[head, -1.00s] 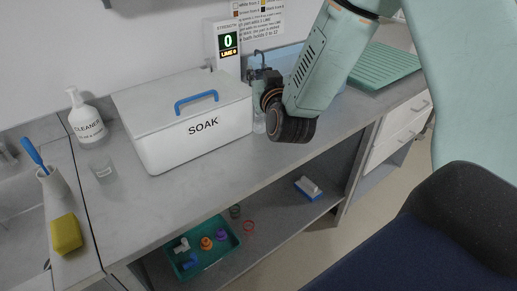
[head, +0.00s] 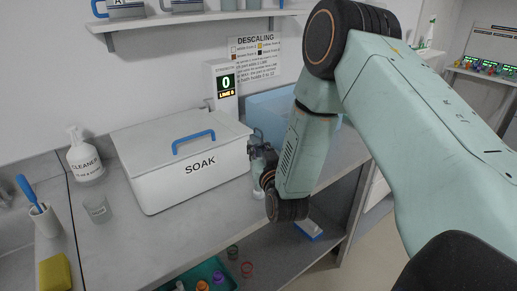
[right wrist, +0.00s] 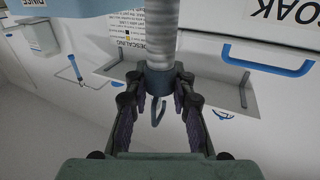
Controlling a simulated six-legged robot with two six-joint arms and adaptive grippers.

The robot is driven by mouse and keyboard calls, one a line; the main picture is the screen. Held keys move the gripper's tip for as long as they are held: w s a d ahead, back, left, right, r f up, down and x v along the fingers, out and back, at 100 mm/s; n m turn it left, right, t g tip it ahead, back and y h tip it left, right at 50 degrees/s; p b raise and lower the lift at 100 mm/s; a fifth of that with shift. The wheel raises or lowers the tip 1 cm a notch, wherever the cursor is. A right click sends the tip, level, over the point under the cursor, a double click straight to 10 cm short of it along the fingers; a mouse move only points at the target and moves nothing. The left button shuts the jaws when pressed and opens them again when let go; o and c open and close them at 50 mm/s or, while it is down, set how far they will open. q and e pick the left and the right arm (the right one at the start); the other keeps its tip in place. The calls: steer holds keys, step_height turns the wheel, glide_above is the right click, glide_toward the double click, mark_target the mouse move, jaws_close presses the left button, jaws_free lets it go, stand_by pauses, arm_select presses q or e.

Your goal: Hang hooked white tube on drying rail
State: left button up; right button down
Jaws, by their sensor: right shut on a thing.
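My right gripper (head: 260,148) is in front of the right end of the soak box in the head view, partly hidden by my own arm. In the right wrist view my right gripper (right wrist: 158,88) is shut on the ribbed pale tube (right wrist: 163,42) at its dark collar. A thin curved hook (right wrist: 157,112) shows between the fingers. In the head view a small pale piece (head: 258,192) shows below the gripper; I cannot tell if it is the tube. I cannot make out a drying rail for certain. My left gripper is not in view.
The closed white soak box (head: 180,172) with a blue lid handle stands on the counter (head: 150,235). A cleaner bottle (head: 84,158) and glass (head: 97,208) stand left. A wall shelf (head: 200,17) is above. A teal tray (head: 215,268) lies below.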

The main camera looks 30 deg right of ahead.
steer(key=shift+a+f, duration=0.1)
steer(key=shift+f, duration=0.05)
steer(key=c, duration=1.2)
jaws_free()
steer(key=shift+w+a, duration=0.1)
steer(key=shift+a, duration=0.1)
steer(key=shift+o, duration=0.3)
steer(key=shift+d, duration=0.25)
